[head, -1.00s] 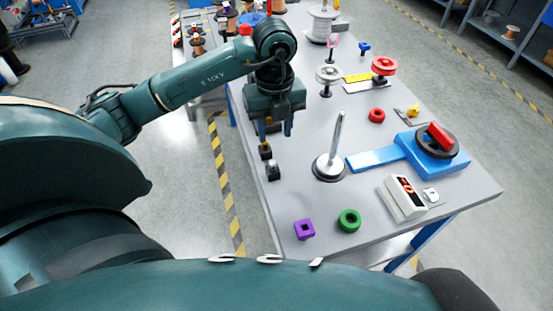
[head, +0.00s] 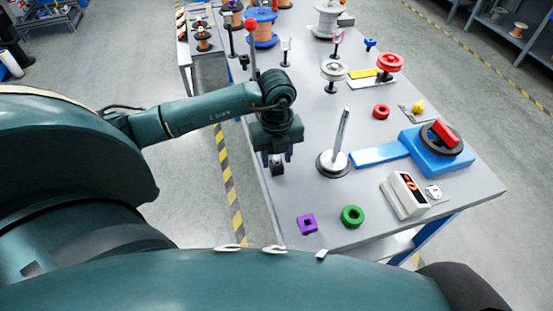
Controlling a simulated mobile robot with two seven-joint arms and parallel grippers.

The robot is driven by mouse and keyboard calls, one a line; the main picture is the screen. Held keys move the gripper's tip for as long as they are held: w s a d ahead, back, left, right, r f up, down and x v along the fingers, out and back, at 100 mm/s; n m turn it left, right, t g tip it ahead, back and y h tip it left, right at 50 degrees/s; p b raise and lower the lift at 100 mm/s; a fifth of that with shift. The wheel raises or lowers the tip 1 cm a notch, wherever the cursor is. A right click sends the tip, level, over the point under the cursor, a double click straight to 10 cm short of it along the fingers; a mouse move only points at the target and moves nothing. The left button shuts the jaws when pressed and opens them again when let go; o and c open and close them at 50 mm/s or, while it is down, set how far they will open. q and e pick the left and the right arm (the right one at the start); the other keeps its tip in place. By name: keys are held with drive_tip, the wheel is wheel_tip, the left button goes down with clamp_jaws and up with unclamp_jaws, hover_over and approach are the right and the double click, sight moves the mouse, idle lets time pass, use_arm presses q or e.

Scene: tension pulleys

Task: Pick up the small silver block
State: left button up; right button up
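The small silver block (head: 277,160) sits with its dark base near the left edge of the grey table (head: 318,192). My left gripper (head: 278,156) points down right over it. Its two fingers are apart, one on each side of the block's top. I see no clear contact between the fingers and the block. A second small block with a yellowish top, seen earlier just behind the silver one, is hidden behind my gripper. My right gripper is not in view.
A silver post on a round base (head: 333,162) stands just right of my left gripper. A purple square ring (head: 307,223) and a green ring (head: 352,216) lie at the near edge. A blue fixture (head: 428,148) with a red handle is farther right.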

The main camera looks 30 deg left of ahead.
sight(276, 157)
use_arm(q)
drive_tip(key=shift+c, duration=0.4)
clamp_jaws()
wheel_tip(276, 157, up, 10)
idle(0.5)
